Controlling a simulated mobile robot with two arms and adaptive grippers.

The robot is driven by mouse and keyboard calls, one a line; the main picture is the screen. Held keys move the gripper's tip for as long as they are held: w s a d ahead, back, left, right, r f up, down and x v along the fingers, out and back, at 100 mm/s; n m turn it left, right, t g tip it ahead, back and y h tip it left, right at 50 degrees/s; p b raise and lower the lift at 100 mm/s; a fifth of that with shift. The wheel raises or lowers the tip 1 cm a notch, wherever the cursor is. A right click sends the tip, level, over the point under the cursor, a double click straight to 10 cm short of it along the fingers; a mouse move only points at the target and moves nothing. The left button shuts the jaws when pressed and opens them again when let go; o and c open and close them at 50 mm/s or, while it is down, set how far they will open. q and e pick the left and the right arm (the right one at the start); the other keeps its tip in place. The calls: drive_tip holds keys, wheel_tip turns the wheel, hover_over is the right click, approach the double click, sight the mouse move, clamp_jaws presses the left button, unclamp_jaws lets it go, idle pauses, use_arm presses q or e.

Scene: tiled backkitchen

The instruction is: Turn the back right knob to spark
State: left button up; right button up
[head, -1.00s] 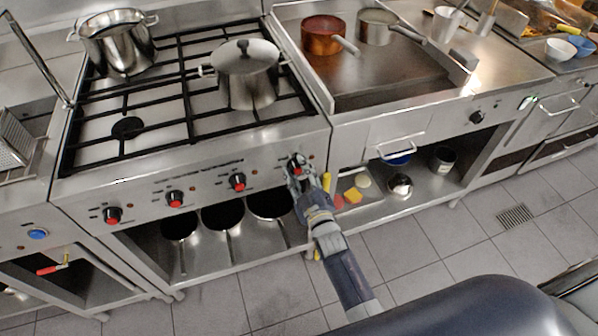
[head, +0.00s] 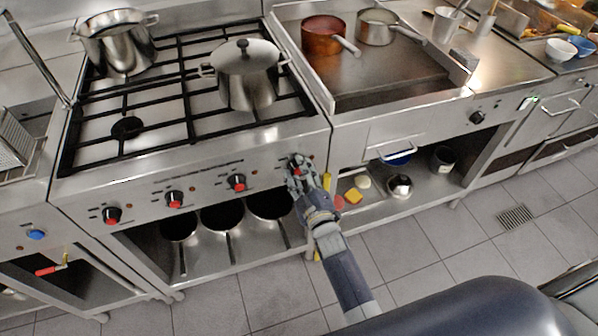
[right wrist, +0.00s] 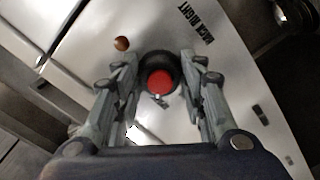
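The back right knob (right wrist: 159,82) has a red centre on a black round dial. The words BACK RIGHT show beside it in the right wrist view. It is the rightmost knob on the front panel of the gas range (head: 180,180). My right gripper (right wrist: 157,68) is at the panel with one finger on each side of the knob. In the head view the right gripper (head: 300,170) covers part of the knob. My left gripper is not in view.
Other red knobs (head: 237,182) line the panel to the left. A lidded pot (head: 248,85) and an open pot (head: 118,45) stand on the range. A griddle with two saucepans (head: 323,38) is at the right. The floor in front is clear.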

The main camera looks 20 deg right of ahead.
drive_tip(key=shift+o, duration=0.5)
drive_tip(key=shift+s, duration=0.15)
drive_tip(key=shift+s+f, duration=0.1)
drive_tip(key=shift+s, duration=0.25)
drive_tip(key=s, duration=1.1)
drive_tip(key=shift+d, duration=0.15)
